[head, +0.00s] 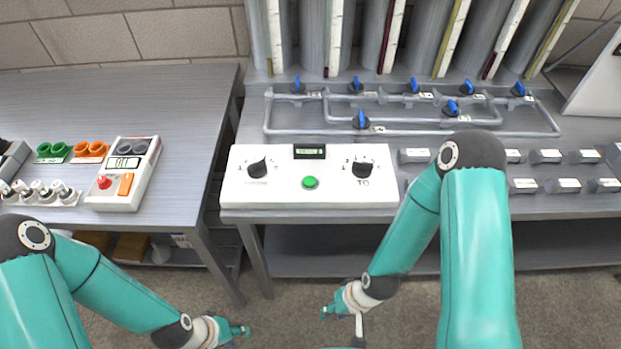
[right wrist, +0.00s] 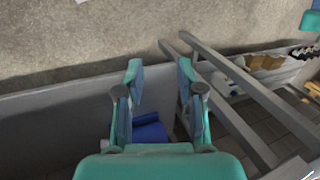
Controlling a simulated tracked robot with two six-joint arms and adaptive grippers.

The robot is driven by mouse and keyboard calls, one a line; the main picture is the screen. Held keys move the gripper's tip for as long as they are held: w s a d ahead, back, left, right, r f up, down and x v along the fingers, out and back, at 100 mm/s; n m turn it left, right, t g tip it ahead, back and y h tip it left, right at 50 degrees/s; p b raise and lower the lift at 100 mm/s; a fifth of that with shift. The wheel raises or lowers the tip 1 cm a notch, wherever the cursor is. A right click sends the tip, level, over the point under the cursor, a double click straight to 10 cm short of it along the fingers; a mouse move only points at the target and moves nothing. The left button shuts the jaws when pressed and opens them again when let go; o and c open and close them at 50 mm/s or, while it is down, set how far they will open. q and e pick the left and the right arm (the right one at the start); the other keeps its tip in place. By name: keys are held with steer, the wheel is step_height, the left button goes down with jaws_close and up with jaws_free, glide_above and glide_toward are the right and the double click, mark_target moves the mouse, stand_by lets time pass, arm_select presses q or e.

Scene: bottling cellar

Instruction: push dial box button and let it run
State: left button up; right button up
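The dial box (head: 310,200) is a white box at the front edge of the right table in the head view. It has a left dial (head: 257,168), a right dial (head: 362,168), a small display (head: 309,152) with faint green characters, and a green button (head: 310,183) low in the middle. My left gripper (head: 240,331) hangs in front of the tables, below the box and to its left; its fingers are too small to judge. My right gripper (head: 328,312) is below the box, apart from it. In the right wrist view it (right wrist: 158,85) is open and empty.
Pipes with blue valves (head: 361,119) run behind the box, before tall tubes. Several dark labelled blocks (head: 545,156) lie to its right. The left table (head: 100,100) holds a white device (head: 125,172) with a red button. A gap separates the tables.

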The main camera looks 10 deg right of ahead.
steer(key=shift+c, duration=0.3)
jaws_close()
stand_by(1.1)
